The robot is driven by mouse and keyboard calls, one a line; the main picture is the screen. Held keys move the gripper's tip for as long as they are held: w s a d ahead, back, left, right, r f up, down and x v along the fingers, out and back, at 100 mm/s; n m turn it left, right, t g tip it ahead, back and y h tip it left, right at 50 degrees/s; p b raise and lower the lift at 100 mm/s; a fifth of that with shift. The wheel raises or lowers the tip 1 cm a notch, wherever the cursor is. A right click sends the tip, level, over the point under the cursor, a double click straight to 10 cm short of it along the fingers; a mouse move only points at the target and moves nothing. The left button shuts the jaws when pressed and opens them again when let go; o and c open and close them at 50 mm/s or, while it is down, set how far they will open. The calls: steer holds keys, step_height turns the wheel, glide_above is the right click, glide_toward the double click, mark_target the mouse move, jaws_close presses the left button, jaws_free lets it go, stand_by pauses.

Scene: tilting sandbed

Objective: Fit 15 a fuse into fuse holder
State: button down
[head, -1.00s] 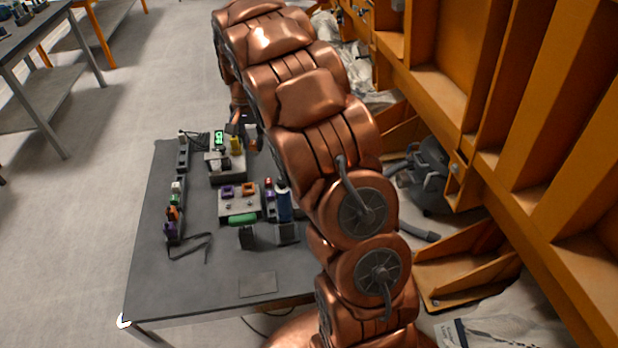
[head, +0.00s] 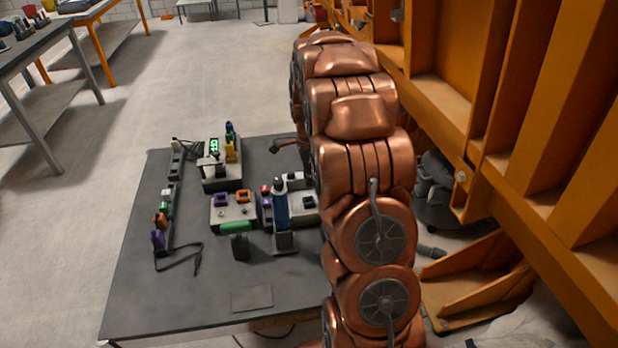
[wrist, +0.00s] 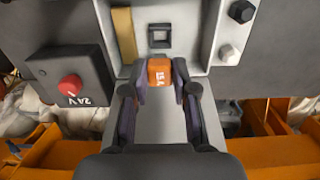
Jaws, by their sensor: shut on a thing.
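In the wrist view my gripper (wrist: 159,82) is shut on an orange fuse (wrist: 159,71) with "15 A" marking on its face. The fuse sits between the two fingertips, in front of a light grey panel. A square black-rimmed socket (wrist: 160,36), which looks like the fuse holder, is just above the fuse in the picture. The fuse appears apart from the socket; the depth between them is hard to tell. In the head view my arm hides the gripper and the fuse, and the socket does not show there.
A dark box with a red knob (wrist: 71,88) is left of the gripper, and a brass strip (wrist: 124,35) beside the socket. Bolts (wrist: 228,53) stick out at right. An orange frame (head: 530,150) stands right.

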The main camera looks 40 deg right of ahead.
steer(key=shift+a, duration=0.15)
steer(key=shift+w+a+f+b, duration=0.1)
steer(key=shift+b, duration=0.25)
steer(key=shift+f+b, duration=0.9)
steer(key=shift+f, duration=1.15)
steer(key=shift+f+b, duration=0.65)
steer(key=shift+f, duration=0.6)
steer(key=c, duration=0.8)
jaws_free()
steer(key=shift+c, duration=0.2)
steer(key=shift+o, duration=0.4)
steer(key=o, duration=0.4)
